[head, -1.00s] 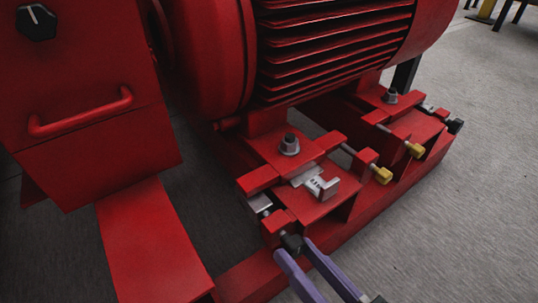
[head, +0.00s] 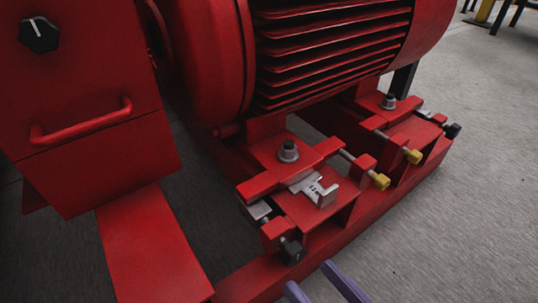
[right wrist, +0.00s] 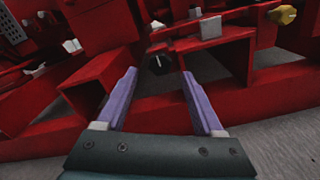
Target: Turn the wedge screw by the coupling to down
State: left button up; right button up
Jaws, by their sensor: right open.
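The wedge screw's black knob (head: 291,251) is at the near end of the red motor base, on the coupling side. A silver wedge (head: 258,209) lies behind it under the motor foot. In the right wrist view the knob (right wrist: 160,64) is ahead, between the fingertips in the picture, with a small pale mark on its face. My right gripper (head: 311,277) has purple fingers and is open and empty, short of the knob and apart from it. In the right wrist view the open fingers (right wrist: 158,76) are also clear. My left gripper is not in view.
Yellow-headed screws (head: 380,180) and another black knob (head: 452,130) line the base's side. A silver slotted shim (head: 318,189) sits on the near foot. The red guard with a handle (head: 85,122) stands left. Grey floor (head: 455,220) is free at right.

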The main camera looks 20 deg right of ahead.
jog(key=v, duration=0.6)
jog(key=shift+s, duration=0.35)
jog(key=shift+d, duration=0.1)
